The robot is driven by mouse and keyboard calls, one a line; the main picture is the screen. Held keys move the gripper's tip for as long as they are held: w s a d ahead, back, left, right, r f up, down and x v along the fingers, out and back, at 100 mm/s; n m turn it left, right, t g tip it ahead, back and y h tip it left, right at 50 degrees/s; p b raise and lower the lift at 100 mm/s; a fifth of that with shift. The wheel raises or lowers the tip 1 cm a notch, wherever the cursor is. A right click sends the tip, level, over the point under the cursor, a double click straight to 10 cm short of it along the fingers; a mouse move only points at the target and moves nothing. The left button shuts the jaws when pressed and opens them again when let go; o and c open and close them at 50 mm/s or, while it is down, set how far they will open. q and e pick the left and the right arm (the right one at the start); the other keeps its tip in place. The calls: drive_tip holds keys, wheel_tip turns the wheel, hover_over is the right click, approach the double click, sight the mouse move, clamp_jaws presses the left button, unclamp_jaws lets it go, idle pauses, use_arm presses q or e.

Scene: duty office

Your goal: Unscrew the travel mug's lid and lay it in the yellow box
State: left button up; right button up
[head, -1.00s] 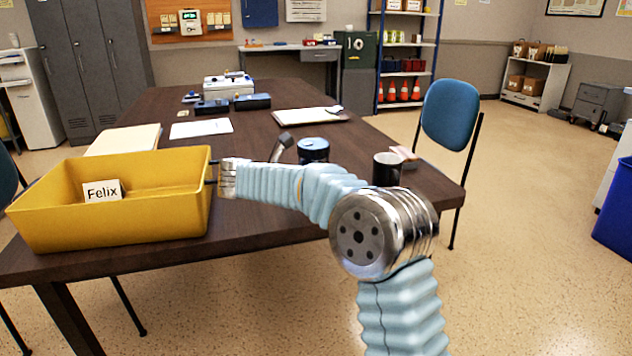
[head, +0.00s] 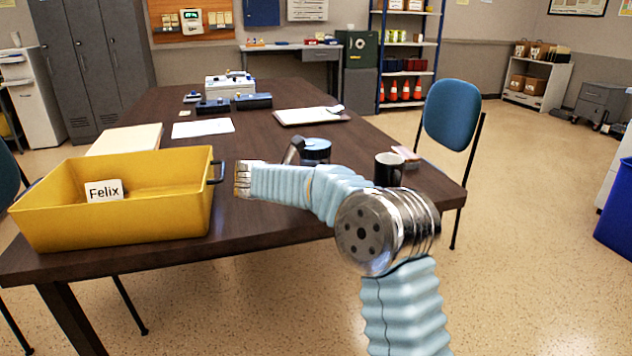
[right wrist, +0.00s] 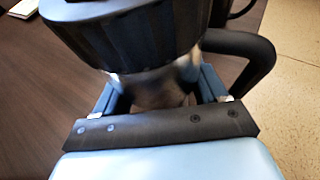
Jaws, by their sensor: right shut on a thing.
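The travel mug (right wrist: 158,86) fills much of the right wrist view, with a shiny metal body and a wide, dark, ribbed lid (right wrist: 128,32) on top. My right gripper (right wrist: 165,98) is shut on the metal part just below the lid. A black curved handle (right wrist: 256,62) shows to the right of it. In the head view my right forearm hides the gripper; a round blue-topped item (head: 315,146) shows behind it, and I cannot tell if this is the mug. The yellow box (head: 125,217), labelled Felix, stands open at the table's left front. My left gripper is out of view.
A dark mug (head: 388,170) stands to the right of my forearm on the brown table (head: 270,224). A clipboard (head: 309,116), a white sheet (head: 203,128) and dark blue cases (head: 252,101) lie farther back. A blue chair (head: 449,113) stands at the right.

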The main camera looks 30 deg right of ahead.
sight(327, 153)
drive_tip(key=shift+r, duration=0.2)
drive_tip(key=shift+r, duration=0.25)
drive_tip(key=s+r, duration=0.1)
drive_tip(key=r, duration=0.1)
drive_tip(key=s+a+r, duration=0.1)
drive_tip(key=s+r, duration=0.1)
drive_tip(key=r, duration=0.1)
drive_tip(key=s+r, duration=0.1)
drive_tip(key=r, duration=0.2)
drive_tip(key=shift+s+a+r, duration=0.2)
drive_tip(key=shift+s+a, duration=0.15)
drive_tip(key=shift+a, duration=0.05)
drive_tip(key=s+a+r, duration=0.3)
drive_tip(key=s, duration=0.5)
drive_tip(key=shift+s+a+r+b, duration=0.2)
drive_tip(key=shift+r+b, duration=0.1)
drive_tip(key=shift+r, duration=0.1)
drive_tip(key=o, duration=0.7)
drive_tip(key=c, duration=1.1)
